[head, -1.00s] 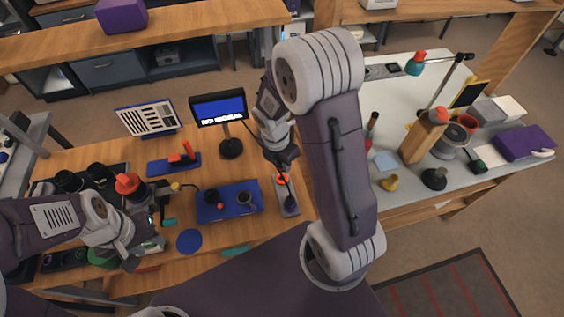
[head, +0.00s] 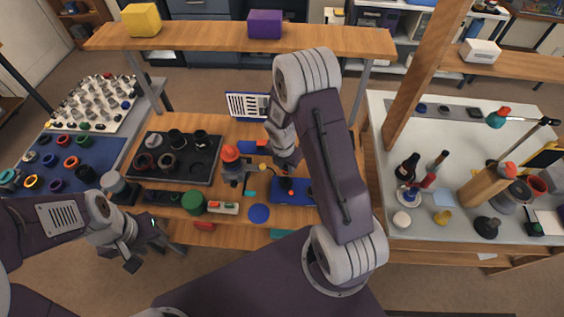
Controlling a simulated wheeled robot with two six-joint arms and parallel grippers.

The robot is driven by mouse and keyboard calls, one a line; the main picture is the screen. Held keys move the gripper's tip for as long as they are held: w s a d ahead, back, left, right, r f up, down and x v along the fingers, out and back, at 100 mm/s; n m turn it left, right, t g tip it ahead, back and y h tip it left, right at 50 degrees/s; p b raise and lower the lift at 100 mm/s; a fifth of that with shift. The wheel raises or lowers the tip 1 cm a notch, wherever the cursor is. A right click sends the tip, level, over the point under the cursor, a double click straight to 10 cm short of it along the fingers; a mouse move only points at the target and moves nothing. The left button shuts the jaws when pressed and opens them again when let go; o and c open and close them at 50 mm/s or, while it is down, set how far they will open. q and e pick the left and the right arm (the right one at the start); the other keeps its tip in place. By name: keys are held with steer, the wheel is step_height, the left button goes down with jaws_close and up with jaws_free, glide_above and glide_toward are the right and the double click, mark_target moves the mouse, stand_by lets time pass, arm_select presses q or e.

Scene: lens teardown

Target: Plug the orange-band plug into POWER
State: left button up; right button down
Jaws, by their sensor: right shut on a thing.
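My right gripper (head: 287,165) is over the left part of the blue mat (head: 279,198), at mid-bench. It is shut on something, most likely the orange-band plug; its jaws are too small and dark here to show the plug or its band. My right forearm crosses the bench and hides the area to the right of the mat. The POWER socket cannot be made out. My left gripper (head: 153,254) is open and empty, in front of the bench's front left edge.
A black tray (head: 188,181) of dark round parts stands at the left of the bench. A cluttered white table (head: 430,226) stands right.

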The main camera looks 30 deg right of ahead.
mark_target(286, 174)
steer(key=shift+a+f+b, duration=0.1)
steer(key=shift+f+b, duration=0.5)
steer(key=shift+b, duration=0.15)
step_height(286, 174, down, 4)
steer(key=b, duration=0.4)
steer(key=shift+r, duration=0.25)
steer(key=shift+f+b, duration=0.35)
steer(key=shift+f, duration=0.35)
steer(key=shift+r, duration=0.1)
steer(key=shift+p, duration=0.3)
